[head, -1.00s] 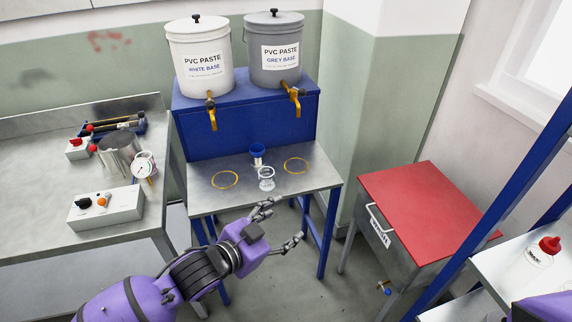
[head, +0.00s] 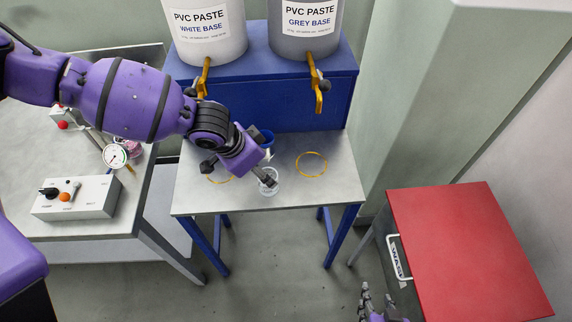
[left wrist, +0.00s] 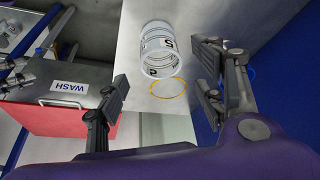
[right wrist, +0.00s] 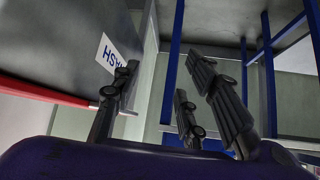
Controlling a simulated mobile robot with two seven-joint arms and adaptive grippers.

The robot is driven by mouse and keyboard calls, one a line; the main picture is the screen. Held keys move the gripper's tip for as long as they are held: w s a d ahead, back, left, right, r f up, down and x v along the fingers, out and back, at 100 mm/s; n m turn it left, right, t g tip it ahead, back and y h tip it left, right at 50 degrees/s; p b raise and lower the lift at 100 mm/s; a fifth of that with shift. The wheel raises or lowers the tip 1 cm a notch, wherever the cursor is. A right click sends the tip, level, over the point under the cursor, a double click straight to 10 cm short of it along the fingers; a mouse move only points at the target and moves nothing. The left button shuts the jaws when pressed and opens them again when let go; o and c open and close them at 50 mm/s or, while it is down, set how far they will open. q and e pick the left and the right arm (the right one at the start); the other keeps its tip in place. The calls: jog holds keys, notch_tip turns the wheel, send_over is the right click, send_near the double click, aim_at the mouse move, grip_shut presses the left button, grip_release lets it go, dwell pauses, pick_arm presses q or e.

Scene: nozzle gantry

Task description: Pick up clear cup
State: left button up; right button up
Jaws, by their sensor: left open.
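The clear cup (head: 268,189) stands on the metal table below the paste buckets. In the left wrist view the clear cup (left wrist: 160,48), with dark markings on its wall, lies ahead of the spread fingers. My left gripper (head: 262,168) is open above the table and close to the cup, with a finger partly covering it in the head view. Contact cannot be told. My left gripper's fingers (left wrist: 165,82) show nothing held. My right gripper (head: 377,302) is low at the bottom edge; its fingers (right wrist: 160,92) are apart and empty.
Yellow rings (head: 312,164) mark the table (head: 335,190). Yellow taps (head: 318,92) hang above its back. A red-topped wash box (head: 465,250) stands right; a control box (head: 75,197) sits left.

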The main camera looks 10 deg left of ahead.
pick_arm(q)
jog(key=f, duration=0.2)
jog(key=shift+s+d+f, duration=0.1)
jog(key=shift+s+f, duration=0.2)
jog(key=x, duration=0.2)
jog(key=w+x, duration=0.1)
jog(key=x, duration=0.1)
jog(key=shift+f+b, duration=0.25)
jog(key=shift+b, duration=0.05)
jog(key=c, duration=0.8)
jog(key=shift+c, duration=1.3)
pick_arm(e)
jog(key=shift+s+f, duration=0.3)
jog(key=shift+s, duration=0.5)
jog(key=shift+s+f, duration=0.25)
jog(key=shift+s, duration=0.5)
